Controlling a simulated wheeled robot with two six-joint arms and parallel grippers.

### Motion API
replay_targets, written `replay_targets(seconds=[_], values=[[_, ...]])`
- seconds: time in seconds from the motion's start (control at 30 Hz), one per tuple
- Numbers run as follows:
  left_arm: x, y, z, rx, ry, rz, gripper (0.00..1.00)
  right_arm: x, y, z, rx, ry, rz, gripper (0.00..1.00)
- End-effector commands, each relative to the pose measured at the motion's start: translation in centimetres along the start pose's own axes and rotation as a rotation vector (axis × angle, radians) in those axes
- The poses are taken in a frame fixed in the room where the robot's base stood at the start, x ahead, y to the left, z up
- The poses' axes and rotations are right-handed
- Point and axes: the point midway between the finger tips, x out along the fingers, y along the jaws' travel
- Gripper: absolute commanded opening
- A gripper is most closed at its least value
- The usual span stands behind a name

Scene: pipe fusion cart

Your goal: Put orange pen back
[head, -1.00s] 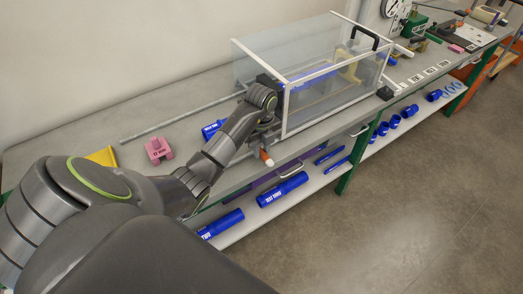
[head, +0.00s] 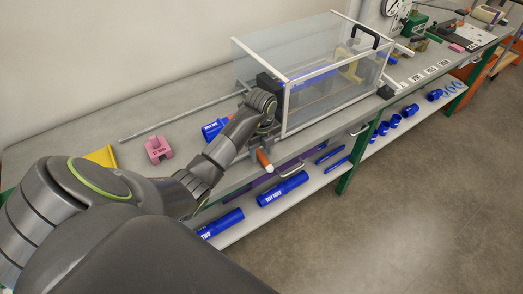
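The orange pen (head: 264,160) shows just below my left wrist, at the front edge of the bench by the clear box. It is tilted, its lower end pointing down and to the right. My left gripper (head: 260,144) is in front of the box's left end, mostly hidden behind my own wrist. The pen sticks out from it and moves with it, so it appears shut on the pen; the fingertips themselves are hard to see. My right gripper is not in view. I cannot make out a pen holder.
A clear box (head: 310,75) with a white frame and black handle stands close to my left wrist. A pink block (head: 158,149), a yellow piece (head: 102,156) and a grey rod (head: 180,116) lie on the bench (head: 110,120). Blue pipes (head: 283,189) lie on the lower shelf.

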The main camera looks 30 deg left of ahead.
Motion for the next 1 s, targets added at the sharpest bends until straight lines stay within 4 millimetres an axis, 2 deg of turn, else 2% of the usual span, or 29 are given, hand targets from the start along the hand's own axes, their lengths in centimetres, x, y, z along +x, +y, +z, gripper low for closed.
replay_targets(seconds=[0.27,0.43,0.47,0.53,0.6,0.67,1.0], values=[[-0.2,0.0,0.0,0.000,0.000,-0.001,0.44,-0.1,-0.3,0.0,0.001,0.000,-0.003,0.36],[-1.9,-0.1,0.0,0.001,-0.001,-0.002,0.44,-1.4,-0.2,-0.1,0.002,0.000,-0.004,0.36],[-2.0,-0.1,0.1,0.002,-0.004,-0.006,0.44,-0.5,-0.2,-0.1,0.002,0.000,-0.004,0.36],[-3.4,-0.1,0.1,0.001,-0.005,-0.006,0.44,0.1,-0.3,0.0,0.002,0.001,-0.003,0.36],[-5.7,-0.1,0.1,0.001,-0.005,-0.005,0.44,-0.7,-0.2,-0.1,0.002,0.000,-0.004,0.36],[-7.1,0.0,0.0,0.000,-0.002,-0.003,0.44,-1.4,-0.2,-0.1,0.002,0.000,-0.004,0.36],[-11.3,0.0,0.0,0.000,0.000,-0.001,0.44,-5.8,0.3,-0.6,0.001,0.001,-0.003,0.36]])
